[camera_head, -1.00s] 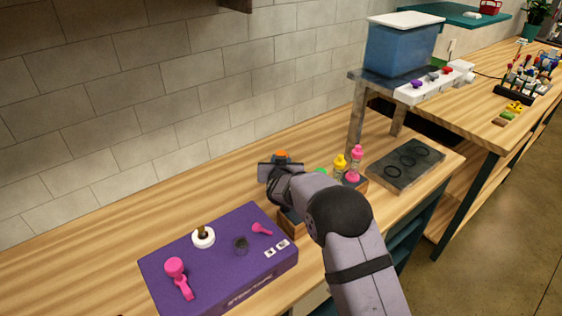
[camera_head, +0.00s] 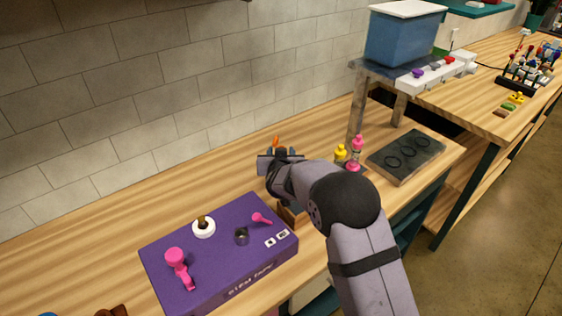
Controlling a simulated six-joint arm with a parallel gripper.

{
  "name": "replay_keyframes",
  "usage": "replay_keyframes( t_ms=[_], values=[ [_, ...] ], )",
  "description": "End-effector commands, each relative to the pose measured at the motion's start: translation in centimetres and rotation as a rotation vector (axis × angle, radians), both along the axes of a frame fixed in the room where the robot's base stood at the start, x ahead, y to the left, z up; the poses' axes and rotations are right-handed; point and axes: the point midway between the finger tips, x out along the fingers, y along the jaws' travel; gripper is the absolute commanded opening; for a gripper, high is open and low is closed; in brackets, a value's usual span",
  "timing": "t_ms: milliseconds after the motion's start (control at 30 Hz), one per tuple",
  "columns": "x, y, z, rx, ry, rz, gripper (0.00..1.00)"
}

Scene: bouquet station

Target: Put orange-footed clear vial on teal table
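The orange foot (camera_head: 276,142) of the clear vial shows as a narrow edge just above my gripper (camera_head: 281,156), on its far side. The foot stands on edge, so the vial appears tipped over. The clear body is mostly hidden behind my gripper. My fingers are hardly visible, but the vial's turn suggests they are shut on it. My gripper is over the wooden bench, beside a wooden rack (camera_head: 290,216) that my arm largely covers. A teal surface (camera_head: 480,9), likely the teal table, shows at the top right, far from my gripper.
A yellow bottle-like piece (camera_head: 340,153) and a pink one (camera_head: 356,150) stand right of my arm. A purple box (camera_head: 212,262) is in front left. A dark ringed plate (camera_head: 402,160) and a stand with a blue bin (camera_head: 402,38) are to the right. The bench's back left is clear.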

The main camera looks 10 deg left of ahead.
Motion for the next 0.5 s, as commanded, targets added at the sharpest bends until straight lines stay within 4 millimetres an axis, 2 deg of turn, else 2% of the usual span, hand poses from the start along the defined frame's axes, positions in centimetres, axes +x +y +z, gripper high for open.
replay_keyframes(
  t_ms=[300, 500],
  values=[
    [-4.7, -0.5, 2.2, 0.002, -0.005, 0.001, 0.42],
    [-7.1, -0.9, 3.4, 0.002, -0.007, 0.001, 0.42]
  ],
)
